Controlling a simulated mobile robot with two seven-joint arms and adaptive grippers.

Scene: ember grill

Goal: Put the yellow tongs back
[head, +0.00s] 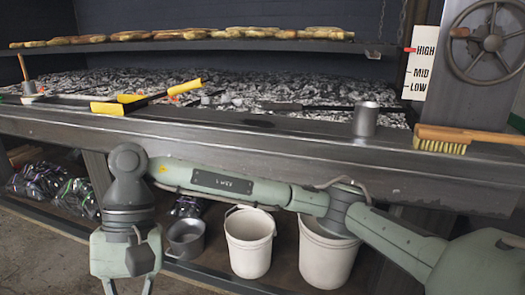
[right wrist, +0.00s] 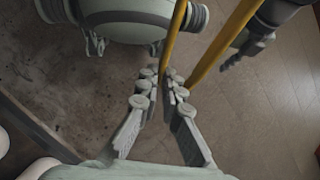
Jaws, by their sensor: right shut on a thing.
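My right gripper (right wrist: 162,82) is closed around the near part of yellow tongs (right wrist: 218,47) in the right wrist view. Two long yellow bars run up from its fingertips and spread apart; their far ends are cut off by the picture. In the head view the right arm reaches across from the right, and its gripper (head: 128,270) points down at the lower left, in front of the grill. Its fingertips and the tongs are below that view. Grey, finger-like parts show at the top of the wrist view; I cannot tell whether they are my left gripper.
Yellow-handled tools (head: 107,107) lie on the grill's front ledge (head: 230,128). White buckets (head: 249,243) and a grey pot (head: 186,238) sit on the lower shelf. Skewered food lies on the upper rack (head: 200,46).

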